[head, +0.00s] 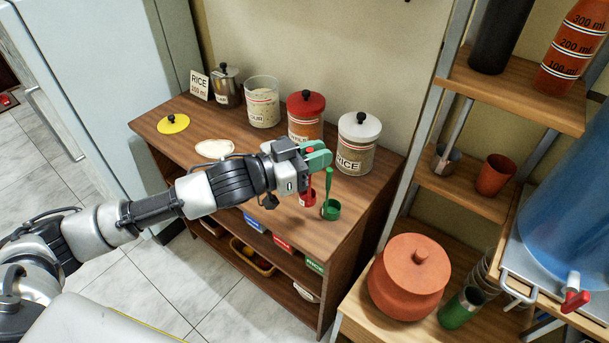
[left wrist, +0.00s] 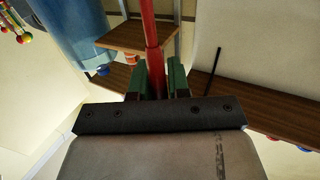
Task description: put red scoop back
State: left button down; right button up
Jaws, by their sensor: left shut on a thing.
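The red scoop (head: 307,198) is upright, its cup low near the cabinet top's front edge and its handle running up to my left gripper (head: 316,154). The gripper's green fingers are shut on the handle, which also shows in the left wrist view (left wrist: 151,30) between the fingers (left wrist: 163,80). I cannot tell whether the cup touches the wood. A green scoop (head: 330,208) stands just right of the red one, handle up. My right gripper is not in view.
The wooden cabinet (head: 180,150) holds a flour jar (head: 262,105), a red-lidded jar (head: 305,120), a rice jar (head: 356,148), a metal pot (head: 228,90) and a yellow lid (head: 173,124). A clay pot (head: 409,280) stands right.

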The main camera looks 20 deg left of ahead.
pick_arm(q)
jog(key=w+a+f+p, duration=0.1)
jog(key=w+a+f, duration=0.3)
jog(key=w+f, duration=0.4)
jog(key=shift+w+f+p, duration=0.15)
jog(key=shift+f+p, duration=0.2)
jog(key=shift+f, duration=0.45)
jog(key=shift+a, duration=0.1)
jog(key=shift+f, duration=0.15)
jog(key=c, duration=1.1)
grip_release()
